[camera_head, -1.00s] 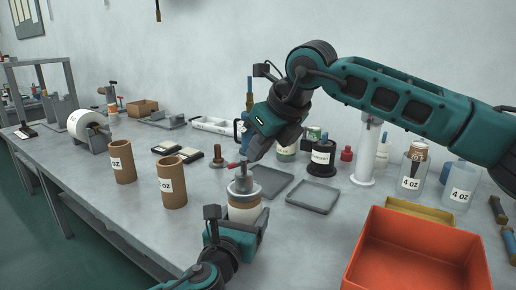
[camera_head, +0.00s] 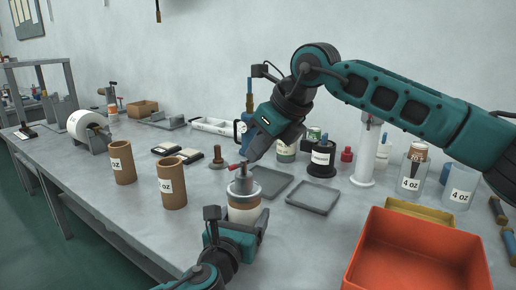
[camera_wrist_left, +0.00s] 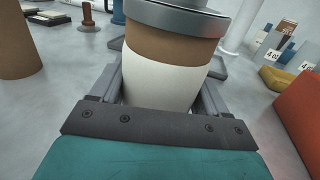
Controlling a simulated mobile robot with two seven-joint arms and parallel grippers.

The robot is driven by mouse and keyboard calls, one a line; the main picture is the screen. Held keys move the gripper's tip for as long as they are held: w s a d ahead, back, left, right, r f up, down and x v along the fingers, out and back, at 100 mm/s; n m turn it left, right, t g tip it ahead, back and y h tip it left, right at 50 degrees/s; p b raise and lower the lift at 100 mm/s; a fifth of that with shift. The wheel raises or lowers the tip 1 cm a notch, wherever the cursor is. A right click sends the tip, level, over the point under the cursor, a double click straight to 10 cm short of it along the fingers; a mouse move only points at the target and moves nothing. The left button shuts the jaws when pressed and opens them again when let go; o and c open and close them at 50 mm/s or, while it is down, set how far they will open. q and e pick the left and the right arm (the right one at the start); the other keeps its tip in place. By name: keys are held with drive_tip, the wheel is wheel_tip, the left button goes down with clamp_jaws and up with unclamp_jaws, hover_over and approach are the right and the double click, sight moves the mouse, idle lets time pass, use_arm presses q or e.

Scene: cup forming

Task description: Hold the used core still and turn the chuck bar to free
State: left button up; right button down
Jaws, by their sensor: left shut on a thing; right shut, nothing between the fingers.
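The used core (camera_head: 244,214) is a brown cup-shaped piece with a white band, upright near the bench's front edge. It fills the left wrist view (camera_wrist_left: 165,75), with a grey metal rim around its top. My left gripper (camera_head: 238,222) is shut on it, one finger on each side. The grey chuck (camera_head: 243,186) sits on top of the core. The red-ended chuck bar (camera_head: 235,166) sticks out to the left above it. My right gripper (camera_head: 246,156) is shut and empty, right at the bar; whether it touches the bar is unclear. Its fingertips partly hide the bar.
Two brown tubes (camera_head: 172,187) marked "oz" stand left of the core. Grey trays (camera_head: 314,197) lie to the right. An orange bin (camera_head: 418,250) fills the front right. Clear "4 oz" containers (camera_head: 460,186) and a white column (camera_head: 366,155) stand behind. Bare bench lies between tubes and core.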

drive_tip(key=shift+w+a+f+n+g+y, duration=0.1)
drive_tip(key=shift+w+n+g+y, duration=0.2)
drive_tip(key=shift+n, duration=0.4)
drive_tip(key=shift+w+f+n+g+y, duration=0.1)
drive_tip(key=shift+n+g, duration=0.3)
drive_tip(key=shift+n, duration=0.3)
drive_tip(key=shift+r+n+g, duration=0.1)
drive_tip(key=shift+n+g, duration=0.2)
drive_tip(key=shift+n, duration=0.3)
drive_tip(key=shift+w+y, duration=0.1)
drive_tip(key=shift+y, duration=0.2)
drive_tip(key=shift+w+a+n+g, duration=0.15)
drive_tip(key=shift+w+n+g, duration=0.15)
drive_tip(key=shift+n, duration=0.2)
drive_tip(key=shift+a, duration=0.1)
idle(1.3)
